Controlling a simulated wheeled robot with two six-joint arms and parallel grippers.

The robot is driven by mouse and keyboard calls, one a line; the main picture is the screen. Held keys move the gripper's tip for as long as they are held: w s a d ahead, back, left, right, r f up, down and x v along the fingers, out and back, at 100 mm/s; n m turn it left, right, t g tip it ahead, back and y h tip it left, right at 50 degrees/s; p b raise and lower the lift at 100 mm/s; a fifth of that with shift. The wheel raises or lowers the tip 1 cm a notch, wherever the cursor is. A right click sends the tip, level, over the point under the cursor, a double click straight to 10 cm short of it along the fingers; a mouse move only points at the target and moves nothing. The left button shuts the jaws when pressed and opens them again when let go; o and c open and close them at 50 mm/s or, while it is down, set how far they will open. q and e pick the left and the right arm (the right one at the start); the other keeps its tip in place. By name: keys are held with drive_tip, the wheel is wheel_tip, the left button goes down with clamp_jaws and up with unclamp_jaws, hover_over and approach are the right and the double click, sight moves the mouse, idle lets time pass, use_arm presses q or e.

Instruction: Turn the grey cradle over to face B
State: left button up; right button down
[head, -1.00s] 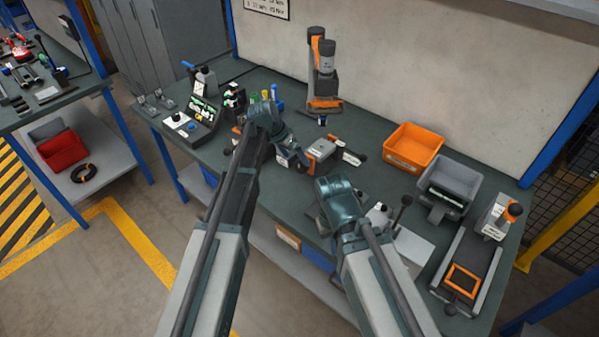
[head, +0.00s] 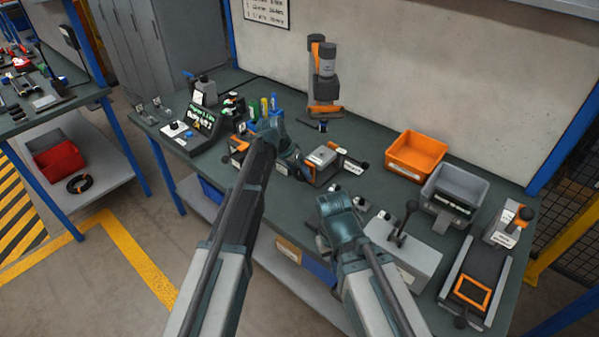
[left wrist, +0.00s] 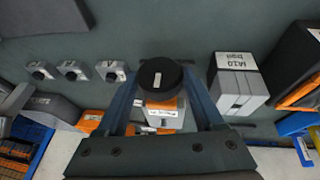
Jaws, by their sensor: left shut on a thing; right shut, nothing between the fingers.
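The grey cradle (head: 323,157), a grey body with orange parts and a white label, sits on the bench in the middle of the head view. A black knob (head: 364,166) sticks out at its right end. My left gripper (head: 301,172) is at the cradle's left end. In the left wrist view its fingers are shut on a round black knob (left wrist: 160,78) with a white mark; the cradle's grey and orange body (left wrist: 166,106) shows behind it, its label unreadable. My right gripper (head: 322,236) is shut and empty over the bench's front, its fingertips mostly hidden by its wrist.
Small grey clips (head: 358,200) lie in front of the cradle. A grey box with a black lever (head: 405,240) stands right of my right gripper. An orange bin (head: 416,155) and a grey bin (head: 462,184) are at right. An orange-grey upright tool (head: 323,80) stands behind.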

use_arm(q)
drive_tip(key=c, duration=0.5)
drive_tip(key=shift+f, duration=0.1)
drive_tip(key=shift+w+a+f+g+h+b, duration=0.2)
drive_tip(key=shift+g+h+b, duration=0.3)
drive_tip(key=shift+h+b, duration=0.25)
drive_tip(key=shift+o, duration=0.2)
drive_tip(key=shift+n+g+h+b, duration=0.3)
drive_tip(key=shift+g+h+b, duration=0.1)
drive_tip(key=shift+h+b, duration=0.2)
drive_tip(key=g+h+b, duration=0.1)
drive_tip(key=h+b, duration=0.1)
drive_tip(key=shift+a+f+n+b, duration=0.1)
drive_tip(key=shift+a+n+b, duration=0.05)
drive_tip(key=shift+n+b, duration=0.2)
drive_tip(key=shift+g+h+b, duration=0.3)
drive_tip(key=shift+h, duration=0.15)
